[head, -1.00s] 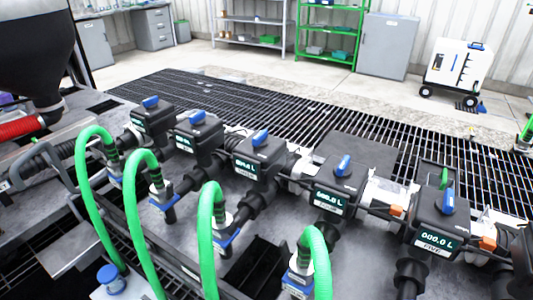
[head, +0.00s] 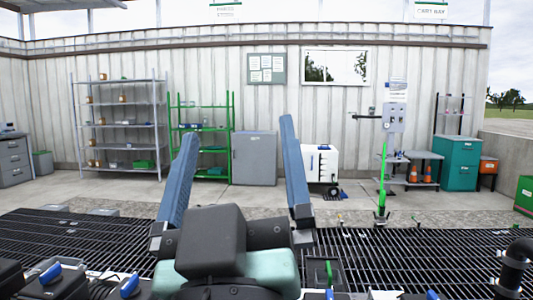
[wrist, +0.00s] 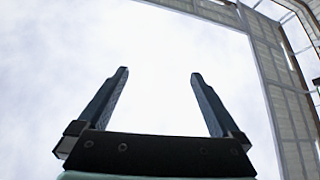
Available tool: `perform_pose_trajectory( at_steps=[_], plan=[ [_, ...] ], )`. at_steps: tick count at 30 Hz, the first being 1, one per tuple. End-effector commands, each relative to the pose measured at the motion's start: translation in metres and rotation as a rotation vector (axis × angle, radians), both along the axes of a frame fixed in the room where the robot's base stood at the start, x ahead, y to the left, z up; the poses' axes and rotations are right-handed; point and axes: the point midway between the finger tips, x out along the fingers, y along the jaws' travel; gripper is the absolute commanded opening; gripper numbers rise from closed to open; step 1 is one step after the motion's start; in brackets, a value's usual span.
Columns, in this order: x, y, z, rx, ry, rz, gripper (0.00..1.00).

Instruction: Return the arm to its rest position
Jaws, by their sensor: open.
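My gripper (head: 237,150) stands upright in the lower middle of the head view. Its two long blue-grey fingers point up and stand wide apart, with nothing between them. In the wrist view, my gripper (wrist: 160,85) is open and empty against bright sky. The body of the gripper and a pale green link of my arm fill the bottom middle of the head view and hide part of the grating and manifold behind them.
Blue-handled valves (head: 50,275) of the manifold line the bottom edge. Beyond lies black floor grating (head: 75,235). Grey shelves (head: 122,125), green shelves (head: 202,150), a grey cabinet (head: 254,160) and a white wheeled unit (head: 322,165) stand along the back wall. The air around the fingers is clear.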

Motion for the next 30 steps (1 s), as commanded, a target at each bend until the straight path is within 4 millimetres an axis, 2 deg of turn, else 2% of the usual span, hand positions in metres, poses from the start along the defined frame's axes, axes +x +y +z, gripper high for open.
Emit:
perform_pose_trajectory(
  at_steps=[1, 3, 6, 16, 20, 26, 30],
  plan=[
    [-0.017, -0.014, 0.021, 0.062, -0.071, 0.019, 1.0],
    [-0.034, -0.024, 0.039, 0.125, -0.139, 0.053, 1.0],
    [-0.047, -0.031, 0.052, 0.169, -0.189, 0.083, 1.0],
    [-0.048, -0.031, 0.053, 0.179, -0.195, 0.092, 1.0],
    [-0.048, -0.031, 0.065, 0.178, -0.193, 0.091, 1.0],
    [-0.048, -0.031, 0.11, 0.177, -0.192, 0.091, 1.0],
    [-0.048, -0.031, 0.154, 0.177, -0.192, 0.091, 1.0]
  ],
)
